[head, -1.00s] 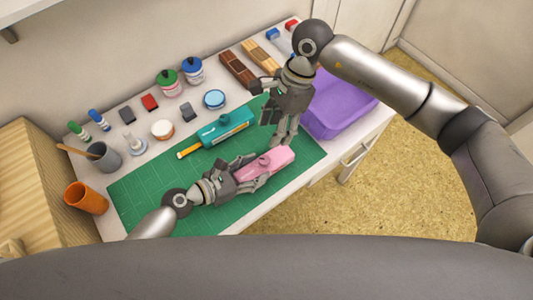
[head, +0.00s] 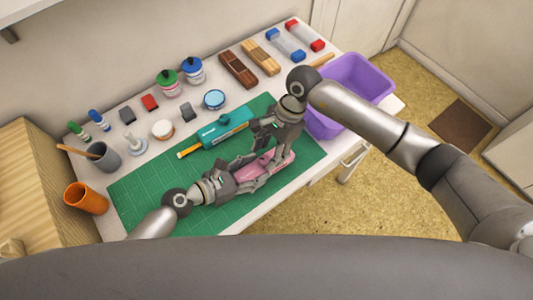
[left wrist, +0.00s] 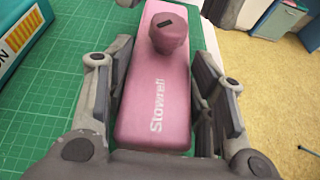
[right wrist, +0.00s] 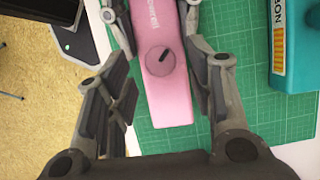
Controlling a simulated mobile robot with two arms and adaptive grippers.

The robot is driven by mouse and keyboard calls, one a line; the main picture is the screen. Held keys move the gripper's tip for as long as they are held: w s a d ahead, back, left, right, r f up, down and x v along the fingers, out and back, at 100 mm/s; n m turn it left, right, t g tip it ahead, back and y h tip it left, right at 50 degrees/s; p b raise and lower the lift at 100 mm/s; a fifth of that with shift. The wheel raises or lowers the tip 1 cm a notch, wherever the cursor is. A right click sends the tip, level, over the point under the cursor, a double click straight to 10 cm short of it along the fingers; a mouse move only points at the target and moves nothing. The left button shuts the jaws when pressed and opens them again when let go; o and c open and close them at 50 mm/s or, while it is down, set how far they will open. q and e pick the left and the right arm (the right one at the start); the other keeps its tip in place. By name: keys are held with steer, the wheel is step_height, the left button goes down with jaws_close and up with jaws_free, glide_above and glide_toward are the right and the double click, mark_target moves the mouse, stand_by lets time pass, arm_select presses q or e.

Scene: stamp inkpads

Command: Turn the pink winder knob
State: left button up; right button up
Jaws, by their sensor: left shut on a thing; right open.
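The pink winder (head: 284,163) lies on the green cutting mat (head: 137,199). Its body (left wrist: 158,100) carries the word "Stowrell" and a round pink knob (left wrist: 169,35) with a dark mark on top. My left gripper (head: 257,174) is shut on the body, a finger along each side, with the knob beyond its fingertips. My right gripper (right wrist: 160,68) is open, pointing down over the winder's knob end. In the right wrist view the knob (right wrist: 160,61) shows between its spread fingers, apparently untouched. In the head view the grippers partly hide the winder.
A teal device (head: 226,127) lies close behind the winder on the mat. A purple bin (head: 362,80) stands at the table's right end. Ink bottles, stamps, wooden blocks and a grey cup (head: 104,156) line the back and left.

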steer(key=shift+x, duration=0.95)
steer(key=c, duration=1)
steer(key=shift+s+m+t+y, duration=0.1)
steer(key=shift+m+t+y, duration=0.35)
steer(key=shift+m, duration=1.15)
steer(key=shift+c, duration=0.2)
steer(key=o, duration=1)
steer(key=shift+h, duration=0.25)
steer(key=shift+o, duration=0.2)
